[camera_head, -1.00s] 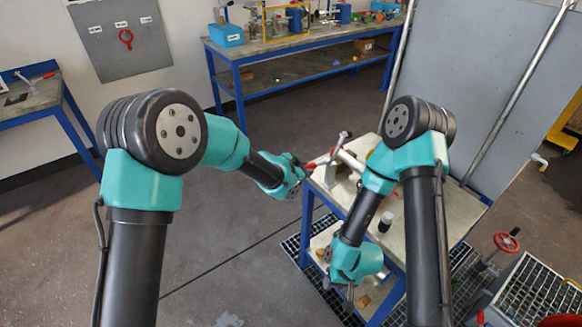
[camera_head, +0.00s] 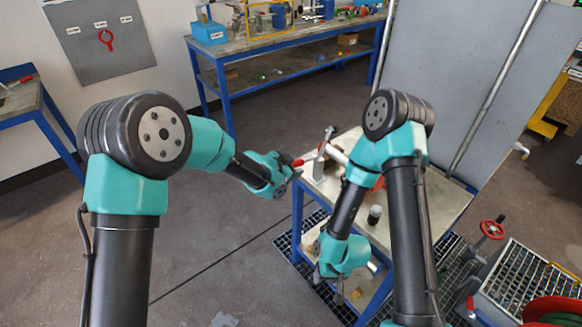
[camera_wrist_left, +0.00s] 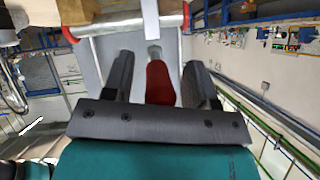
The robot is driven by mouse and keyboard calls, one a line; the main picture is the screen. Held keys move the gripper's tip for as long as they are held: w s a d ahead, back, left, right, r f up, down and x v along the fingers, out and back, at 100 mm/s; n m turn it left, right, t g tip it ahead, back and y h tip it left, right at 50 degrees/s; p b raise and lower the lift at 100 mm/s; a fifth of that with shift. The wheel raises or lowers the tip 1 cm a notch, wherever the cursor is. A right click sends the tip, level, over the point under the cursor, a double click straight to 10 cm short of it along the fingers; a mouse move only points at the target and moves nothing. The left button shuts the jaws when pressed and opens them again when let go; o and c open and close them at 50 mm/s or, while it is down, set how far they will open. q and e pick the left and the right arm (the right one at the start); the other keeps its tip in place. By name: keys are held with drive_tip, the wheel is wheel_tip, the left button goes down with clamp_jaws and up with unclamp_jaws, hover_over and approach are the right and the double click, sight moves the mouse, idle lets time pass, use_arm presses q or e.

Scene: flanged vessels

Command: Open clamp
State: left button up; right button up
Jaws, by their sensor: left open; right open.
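The clamp has a red handle (camera_head: 299,163), which points left from the near-left corner of the small table. A metal part (camera_head: 326,139) stands up beside it. My left gripper (camera_head: 291,171) is at this handle, with its fingertips small and partly hidden in the head view. In the left wrist view, the red handle (camera_wrist_left: 159,83) lies between the two spread dark fingers of my left gripper (camera_wrist_left: 158,64), with a gap on each side. My right gripper (camera_head: 334,290) hangs low in front of the table, away from the clamp, and appears empty.
A grey panel (camera_head: 460,70) stands behind. A red valve wheel (camera_head: 493,229) is at right.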

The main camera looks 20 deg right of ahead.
use_arm(q)
drive_tip(key=v, duration=1.7)
drive_tip(key=shift+a, duration=0.15)
drive_tip(key=shift+s+r, duration=0.1)
drive_tip(key=s+a+f+n+g+y, duration=0.15)
drive_tip(key=a+f+n, duration=0.25)
drive_tip(key=a+f, duration=0.5)
drive_tip(key=s+a+f+n+t+y, duration=0.1)
drive_tip(key=s+a+f+n+y, duration=0.15)
drive_tip(key=a+f+n, duration=0.55)
drive_tip(key=s+a+f+n+g+y, duration=0.1)
drive_tip(key=s+a+f+n+g, duration=0.1)
drive_tip(key=s+a+f, duration=0.4)
drive_tip(key=s+a+f+n+g+y, duration=0.1)
drive_tip(key=s+a+f+n+g, duration=0.1)
drive_tip(key=s+a+f, duration=0.4)
drive_tip(key=s+f+n, duration=0.1)
drive_tip(key=s+f, duration=0.3)
drive_tip(key=shift+s+y, duration=0.3)
drive_tip(key=shift+s, duration=0.1)
